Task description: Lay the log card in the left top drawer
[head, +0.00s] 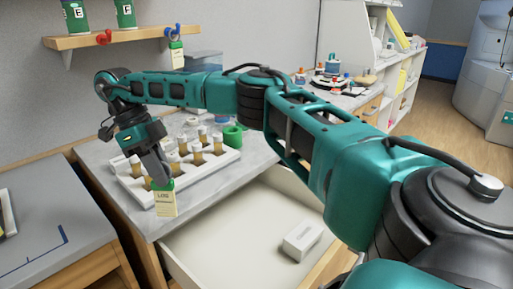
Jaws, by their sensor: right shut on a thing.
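The log card (166,204) is a small pale yellow card with a green top edge and dark print. My right gripper (163,181) is shut on its green top, and the card hangs upright below the fingers. In the picture it overlaps the front left of the counter and the vial rack; its exact height is hard to tell. An open drawer (225,246), pale inside, extends below the counter front, to the right of and below the card. A small white box (302,240) lies in it. My left gripper is not in view.
A white rack (134,188) of several vials and a green cup (232,135) stand on the grey counter. A wall shelf (120,37) holds green containers and a hanging tag (177,56). The drawer's left part is clear. A grey-topped table (40,235) is at left.

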